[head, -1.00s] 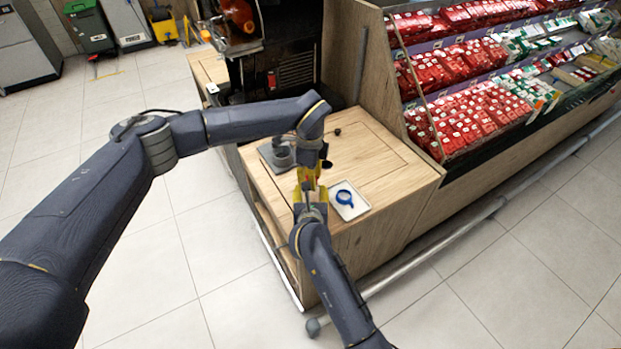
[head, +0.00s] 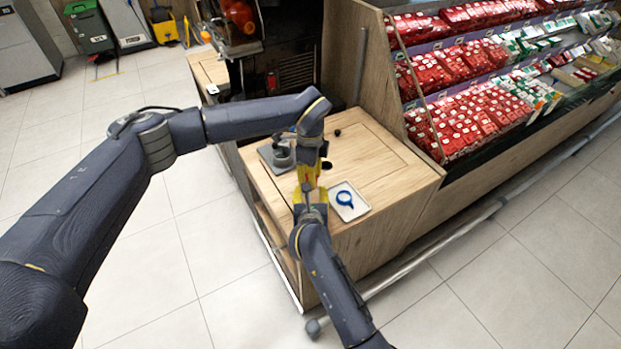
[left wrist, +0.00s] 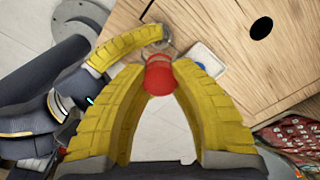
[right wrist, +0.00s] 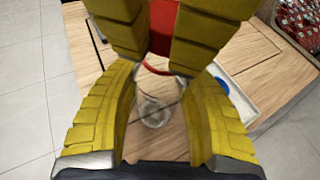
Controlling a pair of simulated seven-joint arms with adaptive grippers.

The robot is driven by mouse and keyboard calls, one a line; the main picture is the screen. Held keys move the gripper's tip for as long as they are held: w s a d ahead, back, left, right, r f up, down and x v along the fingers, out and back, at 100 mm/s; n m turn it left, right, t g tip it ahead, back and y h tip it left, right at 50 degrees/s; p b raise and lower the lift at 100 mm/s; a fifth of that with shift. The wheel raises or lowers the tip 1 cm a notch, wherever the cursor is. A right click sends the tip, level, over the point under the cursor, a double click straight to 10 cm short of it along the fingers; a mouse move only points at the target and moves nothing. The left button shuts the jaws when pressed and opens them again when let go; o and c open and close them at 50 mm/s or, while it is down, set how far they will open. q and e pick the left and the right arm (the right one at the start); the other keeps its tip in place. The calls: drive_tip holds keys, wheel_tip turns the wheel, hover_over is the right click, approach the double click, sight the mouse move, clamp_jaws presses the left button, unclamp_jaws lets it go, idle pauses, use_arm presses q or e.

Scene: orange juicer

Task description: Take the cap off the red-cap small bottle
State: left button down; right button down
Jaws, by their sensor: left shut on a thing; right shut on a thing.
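The small bottle is clear, with a red cap. My left gripper (left wrist: 172,68) is shut on the red cap (left wrist: 158,78), which also shows in the right wrist view (right wrist: 163,25). My right gripper (right wrist: 160,72) is shut on the clear bottle (right wrist: 153,110), below the left fingers. In the head view both yellow grippers meet above the table's left front part, the left one uppermost. The fingers partly hide the bottle's neck. I cannot tell whether cap and bottle still touch.
The wooden table (head: 385,165) is below. A grey device (head: 279,154) stands at the left edge. Shelves of red packs (head: 455,115) stand at right.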

use_arm(q)
drive_tip(key=shift+r, duration=0.55)
drive_tip(key=shift+r, duration=0.15)
drive_tip(key=shift+r, duration=1.9)
use_arm(e)
drive_tip(key=c, duration=0.6)
unclamp_jaws()
